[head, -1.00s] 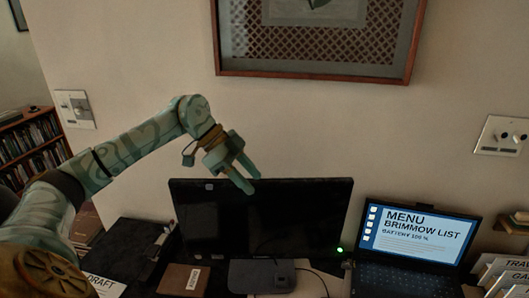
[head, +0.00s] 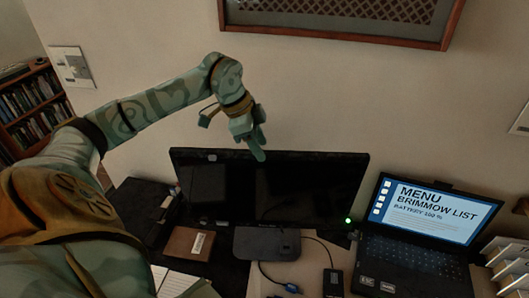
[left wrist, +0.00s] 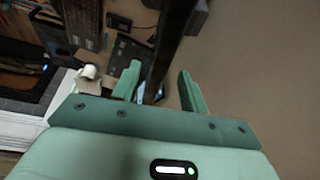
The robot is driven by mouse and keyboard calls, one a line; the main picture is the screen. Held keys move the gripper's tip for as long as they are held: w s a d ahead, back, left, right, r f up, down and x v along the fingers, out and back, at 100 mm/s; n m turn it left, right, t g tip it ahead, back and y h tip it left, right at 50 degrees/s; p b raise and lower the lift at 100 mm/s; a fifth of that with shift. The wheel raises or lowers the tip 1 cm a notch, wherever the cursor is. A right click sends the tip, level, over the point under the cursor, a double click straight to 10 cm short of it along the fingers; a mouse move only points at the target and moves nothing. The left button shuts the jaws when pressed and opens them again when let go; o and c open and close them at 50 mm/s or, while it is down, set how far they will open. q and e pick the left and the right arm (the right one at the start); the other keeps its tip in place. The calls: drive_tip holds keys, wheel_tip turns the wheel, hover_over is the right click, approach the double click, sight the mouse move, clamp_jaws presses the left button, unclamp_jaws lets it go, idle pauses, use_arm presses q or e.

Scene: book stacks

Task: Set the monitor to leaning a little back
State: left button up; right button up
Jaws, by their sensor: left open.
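The black monitor (head: 305,190) stands on its dark base (head: 266,243) against the wall, with its dark screen facing me. It looks near upright; its exact tilt is hard to tell. My left gripper (head: 259,153) points down at the middle of the monitor's top edge, fingertips about level with that edge. In the left wrist view the open fingers (left wrist: 160,71) stand on either side of a thin dark slab, the monitor (left wrist: 176,30) seen edge-on. I cannot tell whether they touch it. My right gripper is not in view.
A laptop (head: 417,240) with a lit menu screen stands right of the monitor. A brown book (head: 189,244) and an open notebook (head: 176,281) lie left of the base. A small black device (head: 333,283) with cables lies in front. A framed picture (head: 340,28) hangs above.

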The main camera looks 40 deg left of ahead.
use_arm(q)
drive_tip(key=x, duration=0.3)
drive_tip(key=shift+d+f, duration=0.1)
drive_tip(key=shift+f, duration=0.2)
drive_tip(key=shift+c, duration=0.3)
